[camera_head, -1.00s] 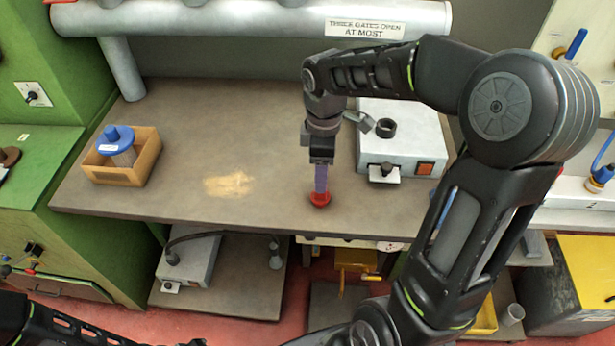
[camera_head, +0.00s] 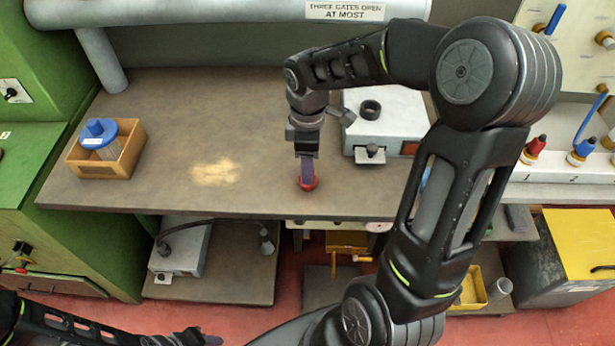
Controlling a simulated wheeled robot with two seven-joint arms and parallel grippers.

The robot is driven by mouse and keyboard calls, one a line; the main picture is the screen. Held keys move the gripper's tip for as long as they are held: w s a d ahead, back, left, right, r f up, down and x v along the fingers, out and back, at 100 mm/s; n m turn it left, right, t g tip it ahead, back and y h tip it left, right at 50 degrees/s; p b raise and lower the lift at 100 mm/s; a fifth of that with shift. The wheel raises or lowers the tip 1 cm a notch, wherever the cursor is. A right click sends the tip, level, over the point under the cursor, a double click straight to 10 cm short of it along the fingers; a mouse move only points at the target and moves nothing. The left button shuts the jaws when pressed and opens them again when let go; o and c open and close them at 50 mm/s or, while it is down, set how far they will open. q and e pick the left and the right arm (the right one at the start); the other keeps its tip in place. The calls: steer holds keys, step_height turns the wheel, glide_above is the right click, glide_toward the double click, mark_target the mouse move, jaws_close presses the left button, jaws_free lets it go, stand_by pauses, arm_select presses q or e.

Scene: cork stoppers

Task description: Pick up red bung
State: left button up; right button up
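The red bung (camera_head: 307,185) is on the brown bench top, near the front edge. My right gripper (camera_head: 306,178) points straight down at it, with its purple-grey fingers overlapping the bung. The fingers show nearly edge-on, so I cannot tell whether they are apart or closed on it. Part of the bung is hidden behind them. My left gripper (camera_head: 190,339) is low at the bottom edge, far from the bung and partly cut off; its finger opening is unclear.
A wooden box (camera_head: 122,160) with a blue-topped item stands at the bench's left. A grey device (camera_head: 385,125) stands right of my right gripper. Red (camera_head: 537,147) and blue (camera_head: 583,149) stoppers stand on a numbered ledge at right. The bench's middle left is clear.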

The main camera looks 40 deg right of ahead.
step_height(320, 180, down, 5)
steer(key=shift+r+p, duration=0.1)
steer(key=shift+p, duration=0.4)
steer(key=shift+c, duration=0.2)
steer(key=shift+w, duration=0.1)
steer(key=c, duration=1.2)
